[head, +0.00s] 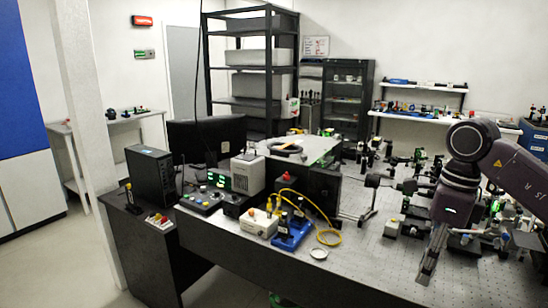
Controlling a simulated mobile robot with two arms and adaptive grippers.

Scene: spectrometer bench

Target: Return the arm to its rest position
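My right arm comes in from the right edge and bends down over the optical table (355,245). Its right gripper (428,276) points down above the front right part of the table. The fingers overlap from this angle, so I cannot tell whether they are apart, and no object shows in them. Whether the tips touch the surface is unclear. My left arm and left gripper are out of view.
Several optical mounts (391,228) stand around and behind the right gripper. A blue device (292,235) with a yellow cable (336,238), a white box (259,223) and a small ring (318,254) lie to its left. Bare table lies between the ring and gripper.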

